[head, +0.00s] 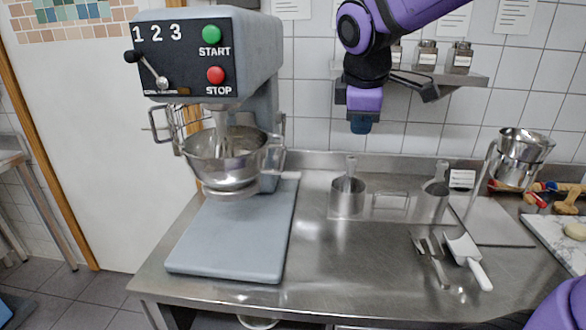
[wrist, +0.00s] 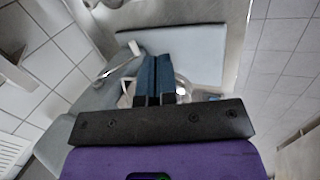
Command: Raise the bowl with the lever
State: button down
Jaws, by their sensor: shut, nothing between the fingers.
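A grey mixer (head: 262,50) stands at the left of the steel counter, with a steel bowl (head: 225,176) hanging in its frame above the grey base plate. A lever with a black knob (head: 129,56) sits on the mixer's front panel, beside the green START and red STOP buttons. My gripper (head: 361,126) is to the right of the mixer, in the air, pointing down. In the wrist view its blue fingers (wrist: 153,80) are shut and empty. A metal rod with a pale end (wrist: 134,47) shows beside them on the mixer's side. Part of the bowl (wrist: 183,90) shows behind the fingers.
A wall shelf with jars (head: 427,56) is behind my gripper. The counter's front middle is clear.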

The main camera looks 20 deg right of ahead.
jog(key=w+a+f+n, duration=0.1)
jog(key=w+f+n, duration=0.2)
jog(key=w+n, duration=0.35)
jog(key=w+a+f+n, duration=0.2)
jog(key=w+f+n, duration=0.1)
jog(key=w, duration=0.6)
jog(key=n+y, duration=0.1)
jog(key=n, duration=0.9)
send_near(293, 173)
jog(key=s+a+x, duration=0.1)
jog(key=x, duration=0.6)
jog(key=shift+d+f+g, duration=0.2)
jog(key=shift+f+g, duration=0.15)
jog(key=shift+g, duration=0.05)
jog(key=shift+w, duration=0.1)
jog(key=shift+w+d+f, duration=0.2)
jog(key=shift+w+f, duration=0.3)
jog(key=shift+f, duration=0.1)
jog(key=shift+w+d+f, duration=0.2)
jog(key=shift+w+f, duration=0.25)
jog(key=shift+f, duration=0.1)
jog(key=shift+d, duration=0.1)
jog(key=shift+f, duration=0.1)
